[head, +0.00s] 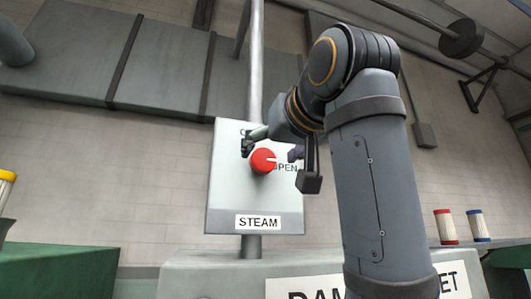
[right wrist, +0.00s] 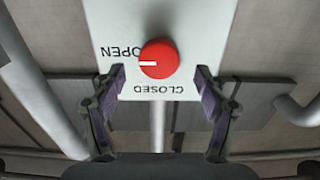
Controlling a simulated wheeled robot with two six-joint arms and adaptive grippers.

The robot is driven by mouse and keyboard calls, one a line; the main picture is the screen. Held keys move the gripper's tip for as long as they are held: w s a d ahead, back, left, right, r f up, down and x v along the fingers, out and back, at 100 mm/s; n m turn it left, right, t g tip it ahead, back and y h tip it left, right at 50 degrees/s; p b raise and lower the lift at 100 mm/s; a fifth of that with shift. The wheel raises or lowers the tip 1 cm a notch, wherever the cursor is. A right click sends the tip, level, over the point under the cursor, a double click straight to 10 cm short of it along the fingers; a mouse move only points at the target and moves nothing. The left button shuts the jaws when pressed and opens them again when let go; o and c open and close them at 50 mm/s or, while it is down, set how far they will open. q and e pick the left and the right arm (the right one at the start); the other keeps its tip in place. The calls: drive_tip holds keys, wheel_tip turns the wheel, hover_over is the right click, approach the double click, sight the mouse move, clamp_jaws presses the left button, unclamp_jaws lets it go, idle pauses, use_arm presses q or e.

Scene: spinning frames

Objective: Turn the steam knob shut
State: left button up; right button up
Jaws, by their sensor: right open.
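The red steam knob (head: 261,162) sits on a pale panel (head: 228,193) labelled STEAM. Its white pointer mark points right, at the word OPEN. The right wrist view shows the knob (right wrist: 165,68) upside down, with its mark pointing left at OPEN and CLOSED printed below it. My right gripper (head: 271,150) is in front of the panel, open and empty. In the wrist view its two fingers (right wrist: 160,85) stand apart, one to each side of the knob and a little below it in the picture. No touch shows. My left gripper is not in view.
The panel is on a grey vertical pipe (head: 257,60). A lower box (head: 200,270) with a partly hidden sign stands beneath. Red-ended (head: 446,227) and blue-ended (head: 478,225) spools stand at right.

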sight(265, 159)
drive_tip(key=x, duration=0.3)
drive_tip(key=shift+w+a+r+p, duration=0.1)
drive_tip(key=shift+w+p, duration=0.05)
drive_tip(key=shift+p, duration=0.25)
drive_tip(key=shift+w, duration=0.2)
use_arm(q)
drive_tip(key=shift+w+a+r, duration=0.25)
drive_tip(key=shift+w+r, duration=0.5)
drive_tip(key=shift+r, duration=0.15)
use_arm(e)
drive_tip(key=shift+c, duration=0.4)
drive_tip(key=c, duration=1.1)
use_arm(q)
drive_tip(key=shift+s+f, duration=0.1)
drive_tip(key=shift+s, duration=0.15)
use_arm(e)
drive_tip(key=shift+o, duration=0.2)
